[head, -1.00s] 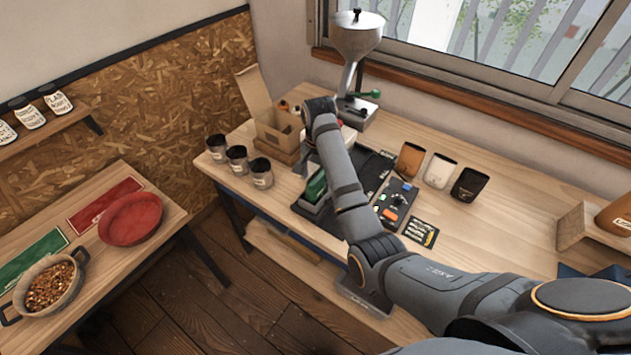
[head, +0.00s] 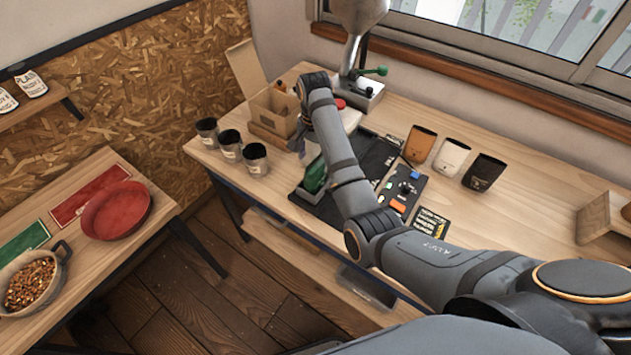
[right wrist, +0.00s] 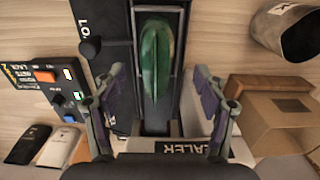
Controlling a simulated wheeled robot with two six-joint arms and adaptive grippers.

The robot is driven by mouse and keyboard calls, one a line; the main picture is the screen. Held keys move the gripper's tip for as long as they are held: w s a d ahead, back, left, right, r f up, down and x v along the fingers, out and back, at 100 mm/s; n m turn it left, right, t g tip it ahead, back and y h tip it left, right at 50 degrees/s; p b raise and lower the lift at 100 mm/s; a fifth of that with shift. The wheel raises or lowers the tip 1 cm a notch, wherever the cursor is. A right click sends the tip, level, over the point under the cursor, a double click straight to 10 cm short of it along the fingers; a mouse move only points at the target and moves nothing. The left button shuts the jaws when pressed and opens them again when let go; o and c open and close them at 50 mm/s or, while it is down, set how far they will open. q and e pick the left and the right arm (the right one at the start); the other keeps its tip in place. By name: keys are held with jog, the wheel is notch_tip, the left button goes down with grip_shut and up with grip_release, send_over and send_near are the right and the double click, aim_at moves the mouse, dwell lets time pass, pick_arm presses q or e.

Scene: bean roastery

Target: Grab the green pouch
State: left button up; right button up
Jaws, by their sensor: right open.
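The green pouch (head: 315,174) sits in a narrow grey holder on the dark sealer (head: 372,157) on the wooden bench. In the right wrist view the pouch (right wrist: 156,60) lies near the top centre, long side pointing toward my gripper. My right gripper (right wrist: 155,92) is open, with one finger to each side of the pouch's line; neither finger appears to touch it. In the head view my right arm hides part of the sealer and most of the gripper. My left gripper is in neither current view.
Several dark cups (head: 231,145) and a cardboard box (head: 272,112) stand left of the sealer. A grinder (head: 358,45) stands behind. A small control panel (head: 402,190) and orange, white and black pouches (head: 452,157) are to the right. The bench's right part has clear room.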

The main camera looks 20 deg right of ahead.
aim_at(316, 165)
jog(key=shift+s+d+f+p, duration=0.1)
jog(key=shift+s+f+p, duration=0.2)
jog(key=shift+f+p, duration=0.35)
notch_tip(316, 165, down, 2)
jog(key=shift+s+f, duration=0.1)
jog(key=shift+f, duration=0.35)
jog(key=shift+c, duration=0.2)
pick_arm(q)
jog(key=shift+w+r, duration=0.35)
jog(key=shift+r, duration=0.35)
pick_arm(e)
jog(key=shift+r, duration=0.1)
jog(key=c, duration=1.3)
